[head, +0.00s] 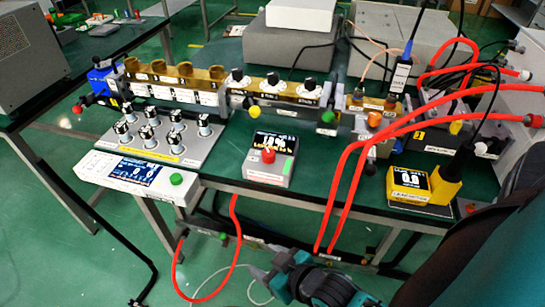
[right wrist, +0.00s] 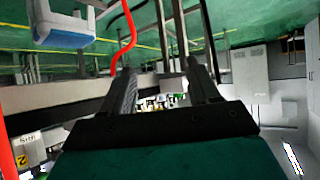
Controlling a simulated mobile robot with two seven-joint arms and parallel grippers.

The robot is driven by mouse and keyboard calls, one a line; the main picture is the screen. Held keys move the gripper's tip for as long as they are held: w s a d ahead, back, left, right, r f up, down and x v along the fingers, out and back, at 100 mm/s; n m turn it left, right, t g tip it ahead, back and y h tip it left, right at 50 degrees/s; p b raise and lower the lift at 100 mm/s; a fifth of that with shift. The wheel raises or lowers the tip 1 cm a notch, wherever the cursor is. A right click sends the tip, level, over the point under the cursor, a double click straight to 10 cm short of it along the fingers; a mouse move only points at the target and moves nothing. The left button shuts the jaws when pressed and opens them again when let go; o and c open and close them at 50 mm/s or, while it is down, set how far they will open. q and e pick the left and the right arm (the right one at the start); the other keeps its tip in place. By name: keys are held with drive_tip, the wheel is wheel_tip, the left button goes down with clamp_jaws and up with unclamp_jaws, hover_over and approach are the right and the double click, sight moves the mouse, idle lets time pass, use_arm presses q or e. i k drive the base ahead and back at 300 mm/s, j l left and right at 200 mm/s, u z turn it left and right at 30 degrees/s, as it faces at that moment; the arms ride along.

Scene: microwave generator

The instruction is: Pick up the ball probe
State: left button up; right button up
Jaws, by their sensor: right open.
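I cannot tell for certain which thing is the ball probe. A yellow meter with a screen (head: 410,184) stands at the right of the green bench, and a black handle-like piece (head: 462,160) rises from the yellow holder beside it. My right gripper (head: 262,275) is low at the bottom centre, in front of the bench edge and apart from the meter. In the right wrist view its two fingers (right wrist: 162,82) stand apart with nothing seen held between them. My left gripper is not in view.
Red cables (head: 347,170) loop across the bench right, and one hangs in front near my right gripper. A white box with a red button (head: 268,160), a knob panel (head: 160,135) and a brass waveguide row (head: 185,80) occupy the bench.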

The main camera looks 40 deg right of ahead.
sight(451, 173)
drive_tip(key=z, duration=2.4)
